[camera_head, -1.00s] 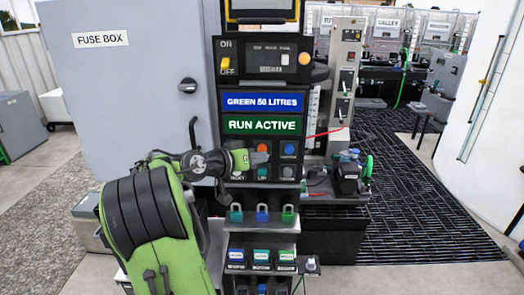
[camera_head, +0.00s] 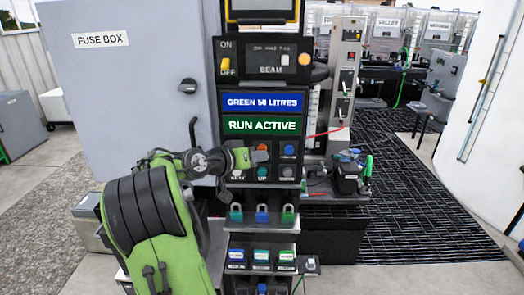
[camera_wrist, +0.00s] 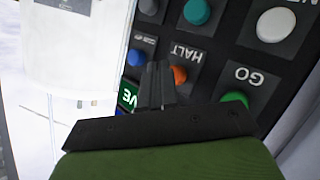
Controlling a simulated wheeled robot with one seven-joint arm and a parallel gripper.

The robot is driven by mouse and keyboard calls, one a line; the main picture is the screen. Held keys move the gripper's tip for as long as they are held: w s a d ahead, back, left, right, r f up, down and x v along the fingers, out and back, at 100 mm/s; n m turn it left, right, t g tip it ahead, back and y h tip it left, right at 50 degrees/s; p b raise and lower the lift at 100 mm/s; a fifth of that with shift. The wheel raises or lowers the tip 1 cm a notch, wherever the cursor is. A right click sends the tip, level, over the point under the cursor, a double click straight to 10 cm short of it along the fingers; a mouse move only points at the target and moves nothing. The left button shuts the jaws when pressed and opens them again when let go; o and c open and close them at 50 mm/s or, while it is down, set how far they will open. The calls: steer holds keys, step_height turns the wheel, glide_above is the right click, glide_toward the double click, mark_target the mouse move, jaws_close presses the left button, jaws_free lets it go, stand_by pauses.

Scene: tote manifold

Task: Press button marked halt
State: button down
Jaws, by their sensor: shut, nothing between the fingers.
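The halt button is orange, under an upside-down HALT label (camera_wrist: 187,53) in the wrist view, where the orange button (camera_wrist: 181,75) sits close beside my fingers. In the head view the orange button (camera_head: 262,147) is in the upper row of the button block, just above my fingertips. My gripper (camera_head: 262,157) is shut and empty, in front of the block. In the wrist view the shut fingers (camera_wrist: 157,72) point at the panel between the orange button and a blue button (camera_wrist: 137,57). I cannot tell whether the tips touch the panel.
A green GO button (camera_wrist: 235,98) and a white button (camera_wrist: 276,24) are nearby in the wrist view. A fuse box (camera_head: 130,110) stands left of the panel. A RUN ACTIVE sign (camera_head: 262,125) is above the buttons.

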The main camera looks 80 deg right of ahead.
steer(key=shift+w+d, duration=0.15)
steer(key=shift+d, duration=0.45)
stand_by(0.7)
steer(key=shift+s+a+b, duration=0.25)
steer(key=shift+a+b, duration=0.2)
steer(key=shift+a, duration=0.55)
steer(key=a+b, duration=0.1)
steer(key=a, duration=0.1)
steer(key=s+a+b, duration=0.1)
steer(key=a, duration=0.2)
steer(key=shift+b, duration=0.3)
stand_by(0.6)
